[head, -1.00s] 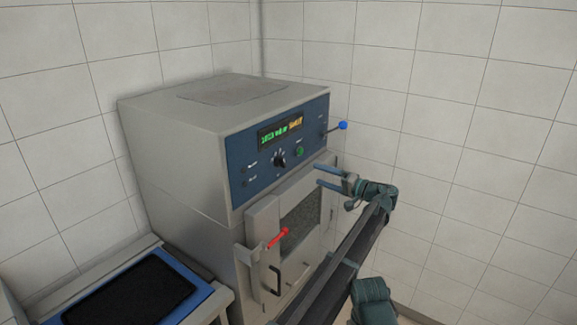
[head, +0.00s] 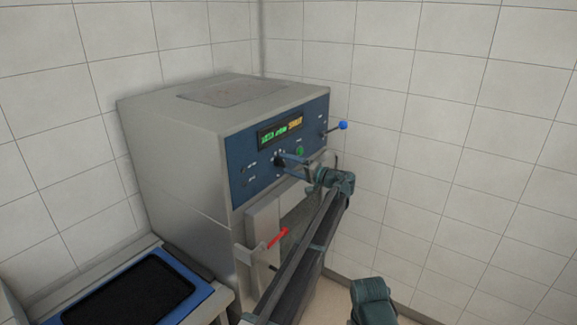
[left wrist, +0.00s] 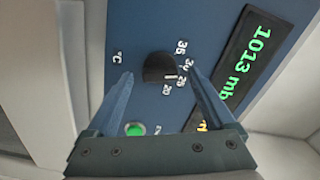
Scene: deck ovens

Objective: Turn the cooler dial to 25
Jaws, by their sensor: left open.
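The cooler dial (head: 279,162) is a small black knob on the blue front panel (head: 245,150) of a grey machine. In the left wrist view the dial (left wrist: 158,66) has a white mark that seems to point near 25, among the printed numbers 20, 25, 30 and 35. My left gripper (head: 283,164) is in front of the panel at the dial. In the left wrist view my left gripper (left wrist: 158,73) is open, with one finger on each side of the dial and visible gaps between. My right gripper is out of view.
A lit display (head: 280,131) sits above the dial, reading 1013 mb in the left wrist view. A green button (head: 300,151) is beside the dial. A blue-knobbed lever (head: 343,125) sticks out at right, a red handle (head: 277,238) below. A blue-rimmed tray (head: 215,292) lies lower left.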

